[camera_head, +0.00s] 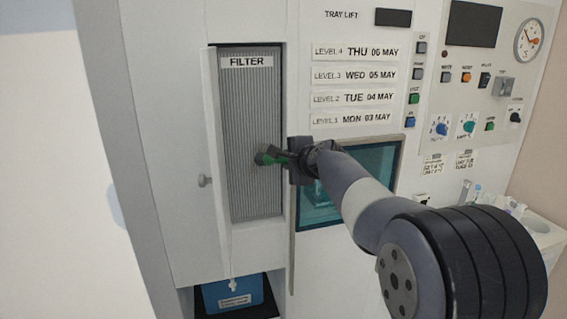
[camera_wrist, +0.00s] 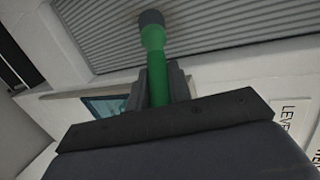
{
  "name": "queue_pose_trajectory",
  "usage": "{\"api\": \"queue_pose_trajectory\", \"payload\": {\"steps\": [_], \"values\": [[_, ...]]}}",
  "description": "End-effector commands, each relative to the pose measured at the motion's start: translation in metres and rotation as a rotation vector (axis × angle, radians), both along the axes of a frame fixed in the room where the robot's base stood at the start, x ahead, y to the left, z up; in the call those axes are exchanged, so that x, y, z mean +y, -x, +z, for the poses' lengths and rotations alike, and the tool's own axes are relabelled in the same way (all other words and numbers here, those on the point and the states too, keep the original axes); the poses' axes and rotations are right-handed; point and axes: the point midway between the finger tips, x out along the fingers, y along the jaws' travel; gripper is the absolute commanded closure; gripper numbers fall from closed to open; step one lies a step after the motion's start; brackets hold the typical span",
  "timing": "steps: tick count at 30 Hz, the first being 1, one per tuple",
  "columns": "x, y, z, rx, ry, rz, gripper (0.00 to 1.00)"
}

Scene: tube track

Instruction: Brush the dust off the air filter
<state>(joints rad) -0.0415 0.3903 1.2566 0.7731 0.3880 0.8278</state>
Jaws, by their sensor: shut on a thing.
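The air filter (camera_head: 247,120) is a grey, finely ribbed vertical panel under a "FILTER" label, set in a recess of the white cabinet. Its ribs fill the top of the wrist view (camera_wrist: 230,22). A green-handled brush (camera_head: 276,157) with a dark round head is held level in my gripper (camera_head: 289,159). In the wrist view the jaws (camera_wrist: 158,85) are shut on the green handle (camera_wrist: 155,62). The brush head (camera_wrist: 151,17) is over the lower half of the filter, at or very near its surface; I cannot tell if it touches. No separate dust patch can be made out.
The narrow white filter door (camera_head: 221,170) with a round knob (camera_head: 205,181) stands open at the left of the recess. A blue box (camera_head: 236,292) sits in a lower opening. A teal window (camera_head: 378,160) and level labels (camera_head: 353,99) are to the right, near my arm.

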Motion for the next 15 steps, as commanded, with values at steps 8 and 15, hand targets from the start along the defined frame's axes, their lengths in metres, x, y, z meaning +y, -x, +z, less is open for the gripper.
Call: {"api": "queue_pose_trajectory", "payload": {"steps": [8,15], "values": [[-0.008,-0.002,-0.001,-0.001,0.000,-0.002,1.00],[-0.021,-0.004,-0.001,-0.001,0.001,-0.003,1.00]]}}
